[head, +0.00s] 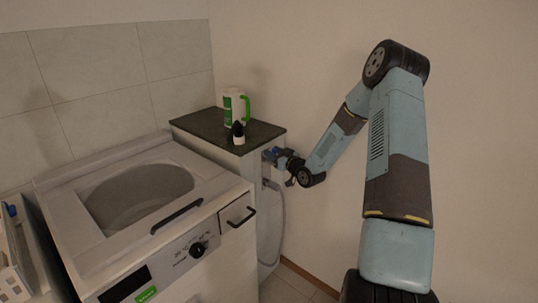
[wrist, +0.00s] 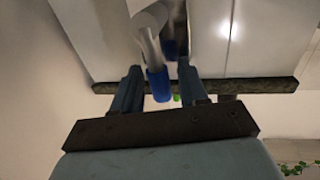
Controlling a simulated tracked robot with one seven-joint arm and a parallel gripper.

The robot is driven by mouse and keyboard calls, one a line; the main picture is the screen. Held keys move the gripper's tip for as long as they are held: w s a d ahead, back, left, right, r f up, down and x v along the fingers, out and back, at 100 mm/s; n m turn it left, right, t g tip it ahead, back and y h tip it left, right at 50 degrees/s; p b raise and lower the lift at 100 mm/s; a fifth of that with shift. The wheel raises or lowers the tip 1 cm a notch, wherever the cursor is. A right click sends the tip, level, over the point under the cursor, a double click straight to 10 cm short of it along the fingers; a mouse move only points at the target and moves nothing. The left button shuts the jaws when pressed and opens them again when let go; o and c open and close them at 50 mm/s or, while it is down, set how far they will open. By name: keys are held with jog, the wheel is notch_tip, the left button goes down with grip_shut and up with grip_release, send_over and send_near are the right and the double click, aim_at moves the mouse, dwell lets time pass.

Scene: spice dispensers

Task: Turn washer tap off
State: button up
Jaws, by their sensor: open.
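The washer tap shows in the head view as a small blue part (head: 269,154) on the side of the narrow cabinet, just below its dark top. My gripper (head: 280,156) reaches it from the right. In the wrist view the tap's blue end (wrist: 159,84) and a pale grey pipe-like piece (wrist: 150,40) stand between the two fingers of my gripper (wrist: 161,85). The fingers are open, one on each side of the blue end. I cannot tell whether either finger touches it.
A grey hose (head: 281,215) hangs below the tap. The dark cabinet top (head: 200,124) holds a white and green jug (head: 232,104) and a small black-and-white bottle (head: 238,134). The washing machine (head: 215,190) stands at the left. A bare wall is at the right.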

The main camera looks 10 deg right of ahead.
grip_shut()
dwell(0.4)
